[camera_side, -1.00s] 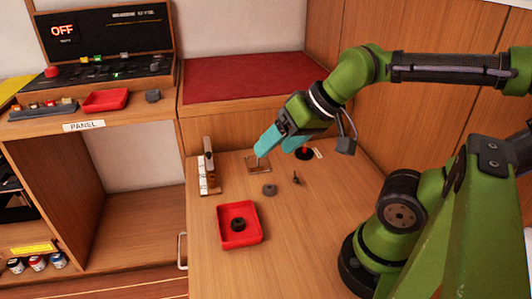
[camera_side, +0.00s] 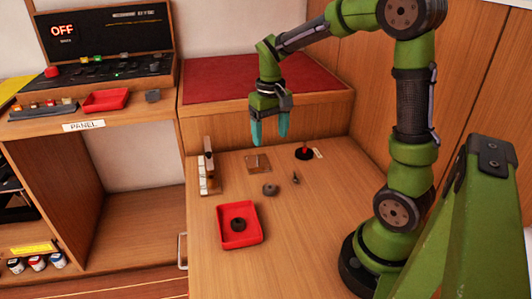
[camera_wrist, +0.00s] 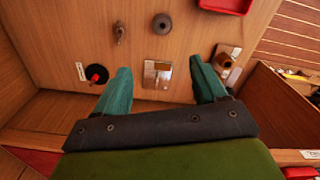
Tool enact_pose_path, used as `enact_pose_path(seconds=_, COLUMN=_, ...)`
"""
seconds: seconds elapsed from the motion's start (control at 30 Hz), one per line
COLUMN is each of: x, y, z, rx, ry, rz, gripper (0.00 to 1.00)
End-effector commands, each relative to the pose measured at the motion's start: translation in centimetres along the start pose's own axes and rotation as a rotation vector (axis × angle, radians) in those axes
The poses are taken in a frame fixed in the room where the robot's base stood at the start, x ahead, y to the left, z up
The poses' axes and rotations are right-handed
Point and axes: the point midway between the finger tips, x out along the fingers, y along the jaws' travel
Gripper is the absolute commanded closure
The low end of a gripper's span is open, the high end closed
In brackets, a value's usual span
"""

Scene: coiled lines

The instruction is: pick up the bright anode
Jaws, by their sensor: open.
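My gripper (camera_side: 270,139) is open and empty, pointing down above the back of the wooden table. In the wrist view its teal fingers (camera_wrist: 159,65) are spread wide, with a small board with a shiny metal plate (camera_wrist: 157,74) showing between them. That board (camera_side: 258,163) lies below the fingers in the side view, apart from them. A small dark brownish piece (camera_side: 295,178) stands to its right; it also shows in the wrist view (camera_wrist: 120,33). No piece is clearly recognisable as the bright anode.
A grey ring (camera_side: 270,189) lies near the table's middle. A red tray (camera_side: 224,239) holds a dark ring. An upright block stand (camera_side: 208,168) is at left, a red knob on a black base (camera_side: 304,153) at back right. A raised red-topped ledge (camera_side: 240,78) borders the back.

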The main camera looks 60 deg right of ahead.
Motion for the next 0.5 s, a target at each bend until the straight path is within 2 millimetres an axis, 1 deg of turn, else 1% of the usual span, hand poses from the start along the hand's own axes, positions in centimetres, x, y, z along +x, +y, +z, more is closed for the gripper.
enact_pose_path(seconds=0.3, x=6.7, y=-0.1, z=0.3, rx=-0.002, ry=-0.009, rz=-0.001, gripper=0.29)
enact_pose_path(seconds=0.4, x=8.7, y=-0.1, z=0.3, rx=-0.002, ry=-0.007, rz=-0.002, gripper=0.29)
enact_pose_path(seconds=0.5, x=10.1, y=-0.1, z=0.3, rx=-0.002, ry=-0.005, rz=-0.001, gripper=0.29)
